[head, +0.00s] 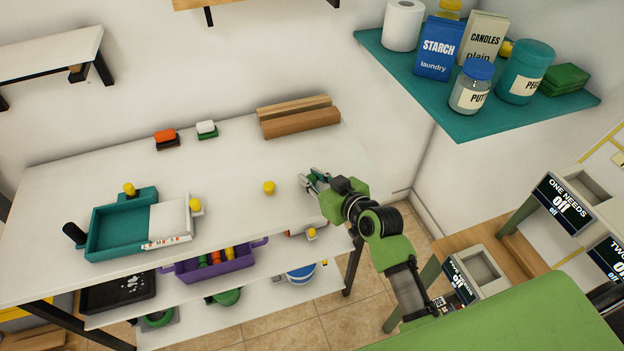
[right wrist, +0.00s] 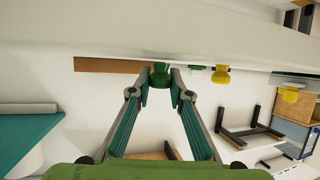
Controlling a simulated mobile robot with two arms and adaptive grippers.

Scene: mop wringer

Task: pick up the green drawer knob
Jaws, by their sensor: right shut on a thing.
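The green drawer knob (right wrist: 160,76) shows in the right wrist view, on the table top, between the two fingertips. My right gripper (right wrist: 160,88) is shut on it. In the head view my right gripper (head: 314,181) is low over the right part of the white table, and the knob is mostly hidden by the fingers there. The knob looks to be at the table surface; I cannot tell if it is clear of it. My left gripper is not in view.
A yellow knob (head: 269,187) stands on the white table (head: 235,215) left of my right gripper. Wooden blocks (head: 300,121) lie behind. A teal tray (head: 117,238) is at the left. A teal shelf (head: 440,98) with jars and boxes hangs at upper right.

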